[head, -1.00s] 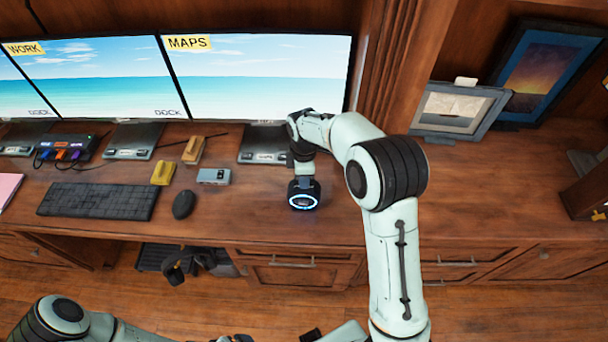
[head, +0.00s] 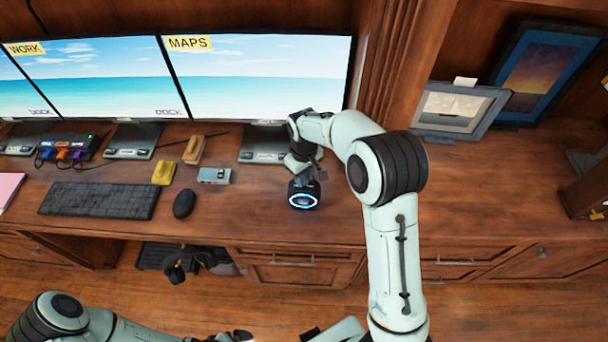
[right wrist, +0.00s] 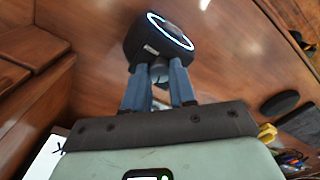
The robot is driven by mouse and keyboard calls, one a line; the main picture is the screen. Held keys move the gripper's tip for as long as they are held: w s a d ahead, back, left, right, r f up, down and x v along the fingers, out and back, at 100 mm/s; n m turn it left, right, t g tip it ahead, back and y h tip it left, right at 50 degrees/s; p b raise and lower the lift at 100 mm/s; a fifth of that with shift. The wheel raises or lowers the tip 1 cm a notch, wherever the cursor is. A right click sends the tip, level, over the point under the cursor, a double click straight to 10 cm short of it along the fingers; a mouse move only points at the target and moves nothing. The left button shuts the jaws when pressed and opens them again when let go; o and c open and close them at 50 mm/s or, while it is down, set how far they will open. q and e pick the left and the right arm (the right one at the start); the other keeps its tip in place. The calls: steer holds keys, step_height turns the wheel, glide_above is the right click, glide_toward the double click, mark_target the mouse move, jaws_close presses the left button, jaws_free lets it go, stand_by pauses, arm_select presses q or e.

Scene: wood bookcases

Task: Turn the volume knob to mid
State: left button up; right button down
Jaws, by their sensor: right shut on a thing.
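A black round speaker-like device (head: 304,195) with a glowing blue-white ring stands on the desk, right of the mouse. It also shows in the right wrist view (right wrist: 140,43). A small grey knob (right wrist: 158,72) on it sits between my right gripper's blue-grey fingers. My right gripper (head: 304,178) reaches down from above and is shut on this knob; in the right wrist view both fingers (right wrist: 158,78) flank it. The knob's pointer or marking cannot be seen. My left arm shows at the lower left of the head view, but its gripper is not visible.
Monitors (head: 258,80) stand at the back. Picture frames (head: 460,108) lean at the right.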

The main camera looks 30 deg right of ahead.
steer(key=shift+m, duration=1.6)
steer(key=c, duration=0.9)
jaws_free()
arm_select(q)
steer(key=shift+r, duration=0.1)
arm_select(e)
steer(key=shift+r, duration=0.1)
arm_select(q)
steer(key=shift+w+r+p, duration=0.65)
steer(key=shift+w+r, duration=0.1)
steer(key=shift+w, duration=0.05)
arm_select(e)
step_height(320, 180, up, 13)
